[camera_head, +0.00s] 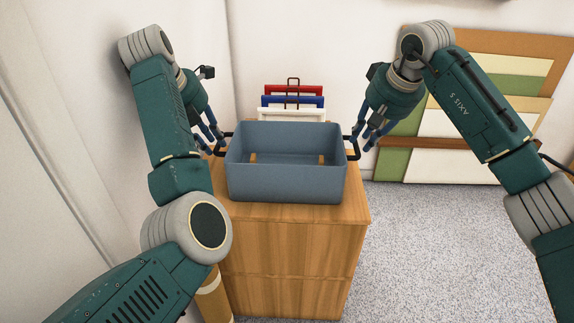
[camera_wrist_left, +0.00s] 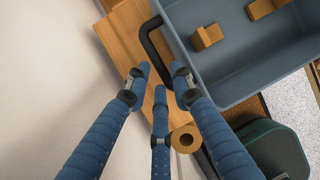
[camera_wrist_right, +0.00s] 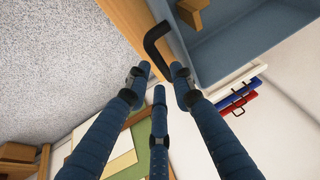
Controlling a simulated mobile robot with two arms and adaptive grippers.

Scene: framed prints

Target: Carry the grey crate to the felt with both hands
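The grey crate (camera_head: 287,180), blue-grey and open-topped, sits upright on a wooden cabinet with a dark handle at each end. My left gripper (camera_head: 216,146) is at the crate's left handle. In the left wrist view, its fingers (camera_wrist_left: 160,75) are apart, with the dark handle (camera_wrist_left: 151,42) just beyond and partly behind the fingertips. My right gripper (camera_head: 361,143) is at the right handle. Its fingers (camera_wrist_right: 160,75) are also apart, with that handle (camera_wrist_right: 154,42) just past the tips. Contact with either handle cannot be told. I cannot make out the felt.
Small wooden blocks (camera_wrist_left: 207,36) lie inside the crate. The wooden cabinet (camera_head: 290,250) stands near the left wall. Behind the crate is a rack with red (camera_head: 293,90), blue and white pieces. Large framed panels (camera_head: 460,150) lean on the back wall. Speckled floor (camera_head: 430,260) is clear at right.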

